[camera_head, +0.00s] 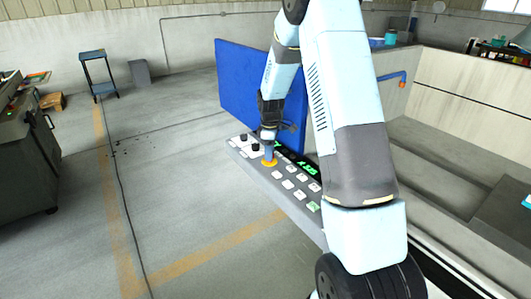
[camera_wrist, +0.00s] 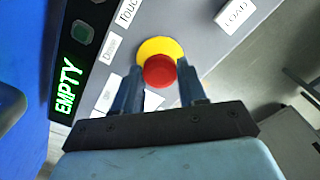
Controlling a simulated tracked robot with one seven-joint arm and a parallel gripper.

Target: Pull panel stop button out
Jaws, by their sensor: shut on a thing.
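The panel stop button (camera_wrist: 159,71) is a red round cap on a yellow ring (camera_wrist: 160,48), seen in the wrist view at the upper middle. In the head view the yellow ring (camera_head: 269,163) shows on the grey control panel (camera_head: 290,205), and the red cap is hidden by my gripper. My gripper (camera_wrist: 160,75) has one blue finger on each side of the red cap and is shut on it. In the head view my gripper (camera_head: 269,152) comes down onto the panel from above. I cannot tell how far the cap stands out from the ring.
White keys and black knobs (camera_head: 254,147) sit close around the button. A green display (camera_wrist: 68,87) reads "EMPTY" beside it. A blue upright panel (camera_head: 240,88) stands behind the control panel. The floor to the left is open, with a dark cable (camera_head: 122,195) on it.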

